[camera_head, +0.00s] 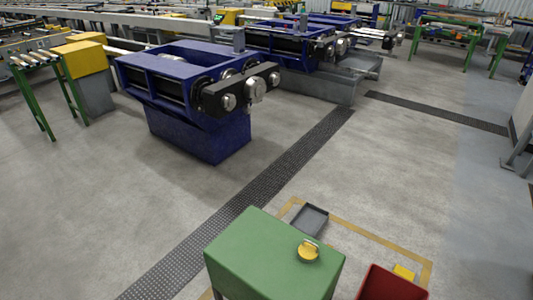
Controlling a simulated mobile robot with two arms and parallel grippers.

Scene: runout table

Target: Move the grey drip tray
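The grey drip tray (309,220) is a shallow, dark grey rectangular tray. It lies on the floor just behind the far edge of the green table, inside the yellow floor outline near its left corner. It looks empty, and its near end is close to or partly hidden by the table. Neither of my grippers shows in the head view.
The green table (262,245) carries a round yellow object (308,250). A red bin (390,284) stands to its right, with a small yellow item (404,272) by it. A dark floor strip (270,185) runs diagonally. A blue machine (195,90) stands beyond; the floor between is clear.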

